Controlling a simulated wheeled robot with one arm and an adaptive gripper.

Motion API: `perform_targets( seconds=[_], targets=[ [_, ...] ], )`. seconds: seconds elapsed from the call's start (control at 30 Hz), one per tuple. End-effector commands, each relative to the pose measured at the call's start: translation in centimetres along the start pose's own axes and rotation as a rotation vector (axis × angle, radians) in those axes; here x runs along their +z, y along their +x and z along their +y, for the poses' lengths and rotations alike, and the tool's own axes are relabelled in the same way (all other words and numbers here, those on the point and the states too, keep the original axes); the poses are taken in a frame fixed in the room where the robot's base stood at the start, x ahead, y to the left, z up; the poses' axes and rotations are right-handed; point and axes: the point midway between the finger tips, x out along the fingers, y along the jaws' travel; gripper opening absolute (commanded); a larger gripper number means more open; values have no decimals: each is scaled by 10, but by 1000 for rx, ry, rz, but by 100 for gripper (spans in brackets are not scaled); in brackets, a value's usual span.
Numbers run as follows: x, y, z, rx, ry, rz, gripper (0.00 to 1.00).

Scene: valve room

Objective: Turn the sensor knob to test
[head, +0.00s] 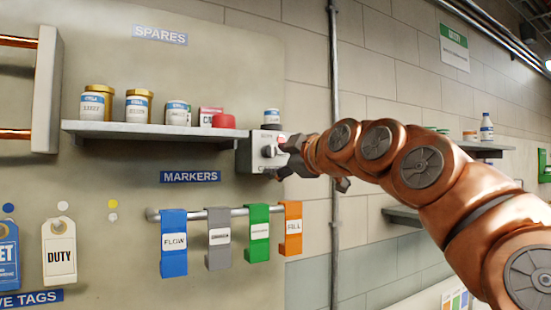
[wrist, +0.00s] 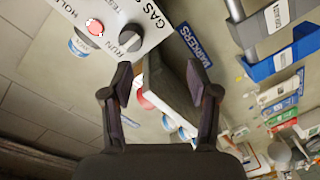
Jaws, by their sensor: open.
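The gas sensor box (head: 254,150) is a pale box at the right end of the spares shelf. In the wrist view its white face (wrist: 158,22) is at the upper left, with GAS, HOLD, RUN and a partly cut-off TEST label. A dark round knob (wrist: 133,41) sits near RUN; its exact pointing direction is unclear. A red button (wrist: 95,27) is to its left. My gripper (head: 287,160) is beside the box's right side in the head view. In the wrist view my gripper (wrist: 160,78) has its fingers apart, with the knob beyond them, not between them.
The shelf (head: 150,130) holds several tins and jars, and a small jar (head: 271,116) stands on top of the box. Below, a rail (head: 195,212) carries several coloured marker tags. A vertical pipe (head: 335,90) runs behind my arm. Tags hang at the lower left.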

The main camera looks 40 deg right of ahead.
Motion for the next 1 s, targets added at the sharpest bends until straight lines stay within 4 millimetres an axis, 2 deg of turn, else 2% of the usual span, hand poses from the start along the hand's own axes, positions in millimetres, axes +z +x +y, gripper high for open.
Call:
perform_targets(
  seconds=[0.03,0.1,0.2,0.47,0.8,1.0],
  targets=[
    [4,-3,14,33,-11,2,60],
    [8,-7,27,63,-26,2,60],
    [11,-7,34,80,-36,2,60],
    [10,13,36,77,-37,0,60],
    [9,58,40,77,-36,2,60],
    [10,68,40,80,-36,3,60]
  ],
)
